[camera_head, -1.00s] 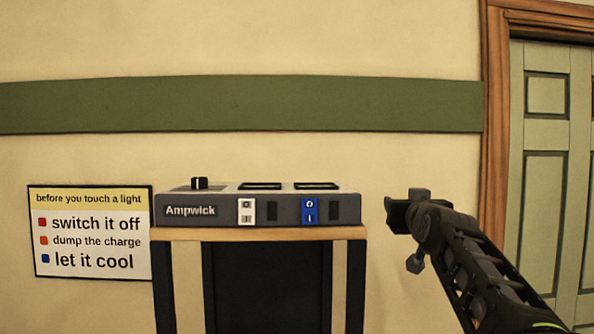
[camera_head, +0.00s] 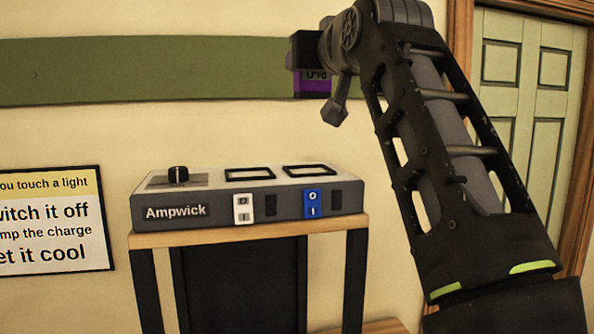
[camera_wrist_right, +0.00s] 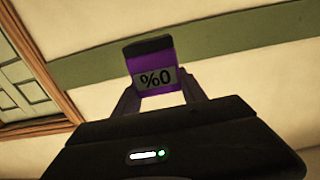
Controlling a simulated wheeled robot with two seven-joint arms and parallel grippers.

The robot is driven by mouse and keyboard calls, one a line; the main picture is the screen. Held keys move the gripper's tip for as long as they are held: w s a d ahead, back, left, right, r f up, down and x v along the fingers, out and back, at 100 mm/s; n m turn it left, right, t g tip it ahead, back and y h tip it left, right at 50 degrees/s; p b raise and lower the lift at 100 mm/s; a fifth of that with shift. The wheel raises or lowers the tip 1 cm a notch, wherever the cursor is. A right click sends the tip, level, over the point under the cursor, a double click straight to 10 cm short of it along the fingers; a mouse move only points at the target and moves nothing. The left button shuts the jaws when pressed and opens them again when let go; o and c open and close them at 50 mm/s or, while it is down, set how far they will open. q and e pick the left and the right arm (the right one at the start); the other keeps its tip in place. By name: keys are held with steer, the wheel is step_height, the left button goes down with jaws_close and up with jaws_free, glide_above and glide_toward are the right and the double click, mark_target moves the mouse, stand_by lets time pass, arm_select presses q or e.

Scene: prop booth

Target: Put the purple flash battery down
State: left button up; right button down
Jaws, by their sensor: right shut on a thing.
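The purple flash battery (camera_head: 312,84) is mostly hidden behind my right gripper (camera_head: 312,66) in the head view, high above the charger and to its right. In the right wrist view the battery (camera_wrist_right: 150,62) shows purple with a dark end and a grey label reading "0%", upside down there. My right gripper (camera_wrist_right: 160,100) is shut on it, with one finger on each side. The Ampwick charger (camera_head: 250,200) stands on a small table, with two dark-framed slots on top, a knob, a white switch and a blue switch. My left gripper is not in view.
The small table (camera_head: 240,233) has a wooden top and dark legs. A sign (camera_head: 50,225) about switching off and cooling hangs on the wall at left. A green door (camera_head: 525,100) with a wooden frame is at right. The air above the charger is clear.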

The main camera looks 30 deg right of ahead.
steer(key=shift+w+a+f, duration=0.1)
steer(key=shift+a+f, duration=0.1)
steer(key=shift+f, duration=0.25)
steer(key=shift+w+a+f, duration=0.1)
steer(key=shift+a+f, duration=0.05)
steer(key=shift+f, duration=0.3)
steer(key=shift+s+d, duration=0.15)
steer(key=shift+f, duration=3.15)
steer(key=shift+f, duration=0.1)
